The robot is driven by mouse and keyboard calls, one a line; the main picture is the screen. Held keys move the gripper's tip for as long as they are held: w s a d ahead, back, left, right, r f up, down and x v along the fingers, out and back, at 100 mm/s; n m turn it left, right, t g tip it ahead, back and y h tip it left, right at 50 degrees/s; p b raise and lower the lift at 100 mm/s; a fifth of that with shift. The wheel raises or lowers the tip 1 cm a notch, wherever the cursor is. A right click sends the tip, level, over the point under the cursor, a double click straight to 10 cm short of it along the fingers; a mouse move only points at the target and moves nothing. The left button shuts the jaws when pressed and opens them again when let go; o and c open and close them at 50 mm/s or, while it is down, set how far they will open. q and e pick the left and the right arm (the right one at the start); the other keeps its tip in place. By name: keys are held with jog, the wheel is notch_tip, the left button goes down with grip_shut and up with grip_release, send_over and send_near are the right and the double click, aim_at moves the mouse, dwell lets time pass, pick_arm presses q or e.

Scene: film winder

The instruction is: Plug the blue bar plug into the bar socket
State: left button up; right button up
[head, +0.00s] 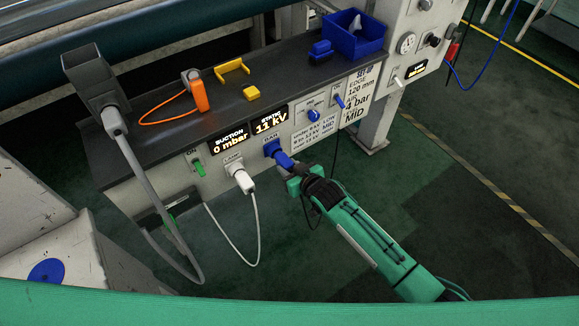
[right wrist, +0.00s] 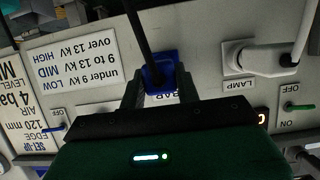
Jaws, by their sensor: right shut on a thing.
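The blue bar plug (head: 285,161) is at the blue bar socket (head: 270,147) on the panel front, under the BAR label. My right gripper (head: 291,170) is shut on the plug, its fingers on either side of it. In the right wrist view the blue plug and socket (right wrist: 158,74) overlap between the fingertips (right wrist: 160,92), with a dark cable crossing in front. Plug and socket look in line and touching; how deep the plug sits is hidden. My left gripper is not in view.
A white lamp plug (head: 240,176) with a hanging cable sits left of the bar socket. A green switch (head: 198,168) is further left. The shelf above holds a blue bin (head: 353,38), an orange tool (head: 200,96) and yellow pieces (head: 232,71).

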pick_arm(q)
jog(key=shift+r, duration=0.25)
pick_arm(e)
jog(key=shift+r, duration=0.1)
jog(key=shift+w+a, duration=0.1)
jog(key=shift+a, duration=0.05)
jog(key=o, duration=1.1)
jog(key=shift+w, duration=0.1)
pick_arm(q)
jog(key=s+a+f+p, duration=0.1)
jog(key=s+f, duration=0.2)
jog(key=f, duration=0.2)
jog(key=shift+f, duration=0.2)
pick_arm(e)
jog(key=v, duration=1.3)
jog(key=shift+s+d, duration=0.2)
jog(key=shift+s, duration=0.15)
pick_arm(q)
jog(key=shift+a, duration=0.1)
